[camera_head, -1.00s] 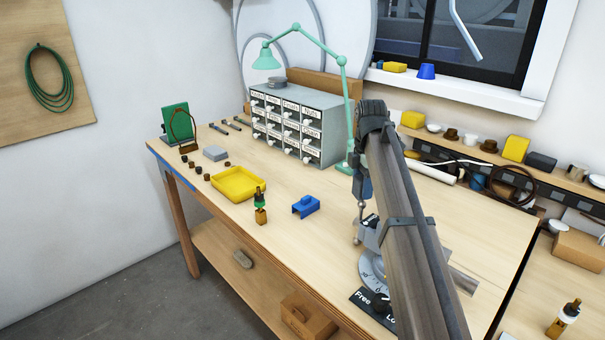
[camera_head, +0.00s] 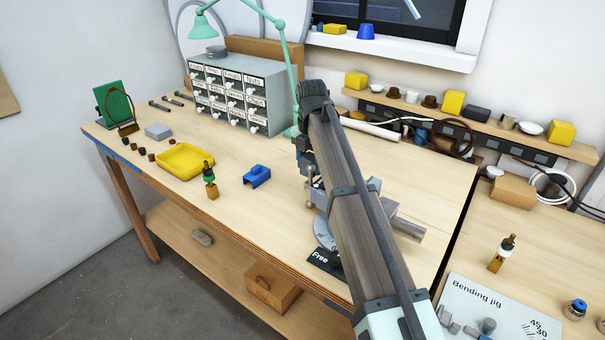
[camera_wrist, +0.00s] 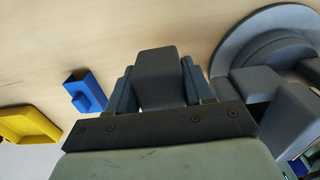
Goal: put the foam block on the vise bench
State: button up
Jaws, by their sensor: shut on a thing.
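In the wrist view my gripper (camera_wrist: 158,82) is shut on a dark grey block (camera_wrist: 157,65), which I take to be the foam block. It sits between the two blue-grey fingers, with pale wood behind it. I cannot tell its height above the wood. The vise bench (camera_head: 405,165) is the long wooden bench in the head view. The grey vise (camera_head: 325,229) stands near its front edge, partly hidden by my arm. It also shows at the right of the wrist view (camera_wrist: 245,55). My arm hides the held block in the head view.
A blue part (camera_head: 257,176), a yellow tray (camera_head: 190,161) and a small bottle (camera_head: 210,184) stand left of the vise. A drawer cabinet (camera_head: 235,95) and green lamp (camera_head: 283,50) stand behind. Another bench with a bending jig (camera_head: 500,312) is at right.

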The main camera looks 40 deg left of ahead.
aim_at(310, 156)
jog(key=shift+f, duration=2.85)
jog(key=shift+f, duration=0.1)
jog(key=o, duration=1)
notch_tip(310, 156, up, 12)
jog(key=shift+r, duration=0.15)
